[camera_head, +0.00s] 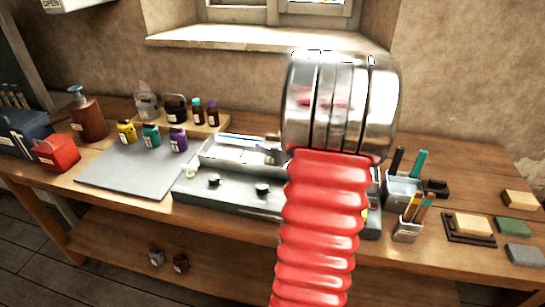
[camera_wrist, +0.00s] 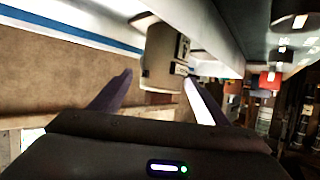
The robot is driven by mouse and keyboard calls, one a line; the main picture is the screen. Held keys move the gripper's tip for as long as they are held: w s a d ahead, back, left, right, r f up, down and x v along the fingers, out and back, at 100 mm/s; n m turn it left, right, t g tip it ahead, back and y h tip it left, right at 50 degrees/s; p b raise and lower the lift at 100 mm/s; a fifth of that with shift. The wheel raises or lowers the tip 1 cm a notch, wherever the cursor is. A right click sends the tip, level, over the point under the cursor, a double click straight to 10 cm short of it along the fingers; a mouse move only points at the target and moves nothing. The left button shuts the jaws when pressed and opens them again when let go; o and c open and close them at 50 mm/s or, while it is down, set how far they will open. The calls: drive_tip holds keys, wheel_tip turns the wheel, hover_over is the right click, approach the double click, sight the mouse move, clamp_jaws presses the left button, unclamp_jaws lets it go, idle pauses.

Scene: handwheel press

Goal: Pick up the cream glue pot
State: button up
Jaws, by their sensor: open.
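A cream-beige pot with a dark and pale label, which looks like the cream glue pot (camera_wrist: 157,62), shows in the wrist view just ahead of my gripper (camera_wrist: 158,82). My gripper is open, with one dark finger on each side of the pot's lower part in the picture. I cannot tell whether either finger touches it. In the head view my red and silver arm stands across the middle and hides my gripper; I cannot make out the cream pot there.
The head view shows a wooden bench (camera_head: 120,205) with a grey mat (camera_head: 125,172), several small bottles, a red box (camera_head: 57,152) and a dark press base (camera_head: 225,192). Pen cups (camera_head: 403,190) and coloured blocks stand right of my arm. A window (camera_head: 285,10) is behind.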

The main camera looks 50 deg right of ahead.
drive_tip(key=shift+w+d+f, duration=0.1)
drive_tip(key=shift+w+f, duration=0.05)
drive_tip(key=shift+w, duration=0.2)
idle(0.3)
clamp_jaws()
idle(0.7)
